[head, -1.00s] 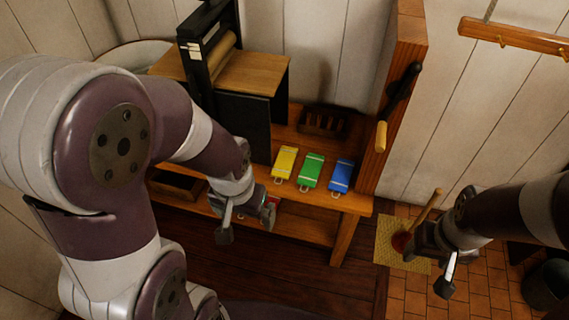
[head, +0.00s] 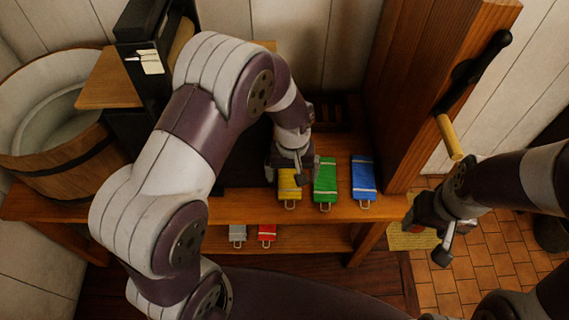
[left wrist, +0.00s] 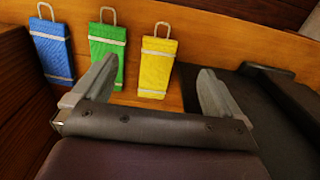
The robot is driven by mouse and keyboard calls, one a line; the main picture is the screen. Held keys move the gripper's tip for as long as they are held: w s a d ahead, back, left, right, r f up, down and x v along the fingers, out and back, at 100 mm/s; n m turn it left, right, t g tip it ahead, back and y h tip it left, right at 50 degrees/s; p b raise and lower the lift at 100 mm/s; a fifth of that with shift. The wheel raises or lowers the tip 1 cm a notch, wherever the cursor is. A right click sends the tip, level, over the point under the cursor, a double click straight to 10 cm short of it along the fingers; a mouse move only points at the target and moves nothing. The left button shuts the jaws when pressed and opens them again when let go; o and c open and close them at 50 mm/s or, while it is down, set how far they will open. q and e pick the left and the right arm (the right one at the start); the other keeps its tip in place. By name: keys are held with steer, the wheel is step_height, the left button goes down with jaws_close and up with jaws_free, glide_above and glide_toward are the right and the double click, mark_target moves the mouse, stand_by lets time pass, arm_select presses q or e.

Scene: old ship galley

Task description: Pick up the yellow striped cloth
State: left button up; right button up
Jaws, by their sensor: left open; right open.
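The yellow striped cloth (head: 289,190), folded with pale stripes and a hanging loop, lies on the wooden bench top at the left of a row of three. My left gripper (head: 291,175) is over its far end in the head view and hides part of it. In the left wrist view the yellow cloth (left wrist: 156,65) shows between and beyond the two spread fingers of my left gripper (left wrist: 155,88), which hold nothing. My right gripper (head: 441,250) is open and empty at the right, away from the bench.
A green cloth (head: 325,182) lies close beside the yellow one, then a blue cloth (head: 363,176). A grey cloth (head: 237,235) and a red cloth (head: 267,234) lie on the lower shelf. A tall wooden panel (head: 432,80) bounds the bench at right; a wooden tub (head: 65,150) stands left.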

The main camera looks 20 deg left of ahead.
mark_target(290, 204)
arm_select(q)
steer(key=f, duration=0.4)
steer(key=f+b, duration=0.1)
steer(key=f, duration=0.1)
steer(key=shift+s+d+f, duration=0.1)
steer(key=shift+d+f, duration=0.15)
steer(key=shift+f, duration=0.1)
steer(key=f, duration=0.1)
steer(key=f+b, duration=0.1)
steer(key=f, duration=0.3)
steer(key=shift+s+a+f, duration=0.2)
steer(key=shift+s+f, duration=0.05)
steer(key=shift+s, duration=0.05)
steer(key=shift+r, duration=0.1)
steer(key=c, duration=1.2)
arm_select(e)
steer(key=shift+s+d+f, duration=0.1)
steer(key=shift+d+f, duration=0.15)
steer(key=shift+f, duration=0.35)
steer(key=shift+s+d+f, duration=0.1)
steer(key=shift+d+f, duration=0.1)
steer(key=shift+f, duration=0.35)
